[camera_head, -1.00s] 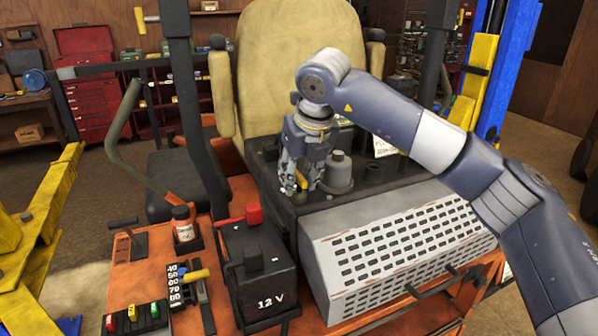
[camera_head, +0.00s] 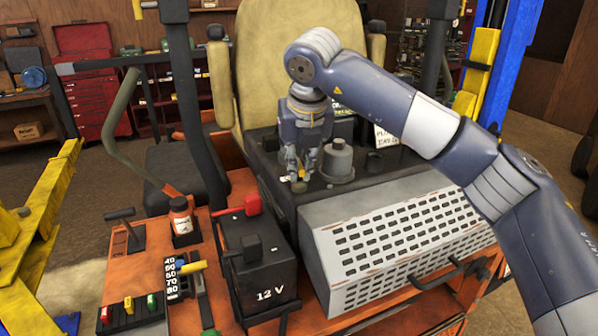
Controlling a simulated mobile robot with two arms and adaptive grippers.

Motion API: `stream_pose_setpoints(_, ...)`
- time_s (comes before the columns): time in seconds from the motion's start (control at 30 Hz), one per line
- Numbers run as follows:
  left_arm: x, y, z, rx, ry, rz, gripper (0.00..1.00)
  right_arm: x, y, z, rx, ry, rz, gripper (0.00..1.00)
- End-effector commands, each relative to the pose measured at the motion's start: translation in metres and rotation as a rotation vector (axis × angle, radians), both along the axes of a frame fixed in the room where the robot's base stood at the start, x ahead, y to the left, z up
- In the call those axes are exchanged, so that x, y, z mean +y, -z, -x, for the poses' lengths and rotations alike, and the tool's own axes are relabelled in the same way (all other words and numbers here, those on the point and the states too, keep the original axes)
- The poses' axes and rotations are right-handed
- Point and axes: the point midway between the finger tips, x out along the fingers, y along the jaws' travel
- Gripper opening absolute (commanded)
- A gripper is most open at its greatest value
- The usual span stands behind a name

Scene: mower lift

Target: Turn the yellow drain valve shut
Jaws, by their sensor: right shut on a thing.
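My right gripper (camera_head: 298,176) points down onto the dark engine deck, just left of a grey round cap (camera_head: 337,160). Its fingers are closed around a small fitting with a bit of yellow, which looks like the yellow drain valve (camera_head: 299,187). Most of the valve is hidden by the fingers, so its exact angle cannot be told. My left gripper is not in view.
A grey perforated cover (camera_head: 405,245) lies in front of the deck. A 12 V battery (camera_head: 262,265) with a red terminal, a small bottle (camera_head: 181,217) and a yellow-handled lever (camera_head: 193,266) stand to the left. The tan seat (camera_head: 265,60) rises behind.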

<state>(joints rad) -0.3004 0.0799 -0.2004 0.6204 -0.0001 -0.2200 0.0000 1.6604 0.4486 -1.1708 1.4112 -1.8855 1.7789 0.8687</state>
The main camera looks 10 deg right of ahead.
Motion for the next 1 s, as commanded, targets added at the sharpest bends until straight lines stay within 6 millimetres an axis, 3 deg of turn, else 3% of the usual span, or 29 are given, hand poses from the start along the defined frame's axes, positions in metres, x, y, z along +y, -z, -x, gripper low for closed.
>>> stream_pose_setpoints(0.1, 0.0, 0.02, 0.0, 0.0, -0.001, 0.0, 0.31, 0.001, 0.003, -0.001, -0.008, 0.103, -0.001, 0.0)
stream_pose_setpoints(0.5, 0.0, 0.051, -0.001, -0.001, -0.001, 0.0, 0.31, 0.001, 0.0, -0.001, -0.009, 0.486, -0.002, 0.0)
stream_pose_setpoints(0.73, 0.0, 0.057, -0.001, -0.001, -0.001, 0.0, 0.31, 0.001, -0.003, -0.001, -0.009, 0.705, -0.001, 0.0)
stream_pose_setpoints(1.0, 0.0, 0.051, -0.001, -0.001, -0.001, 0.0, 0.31, 0.0, -0.006, -0.001, -0.012, 0.961, -0.001, 0.0)
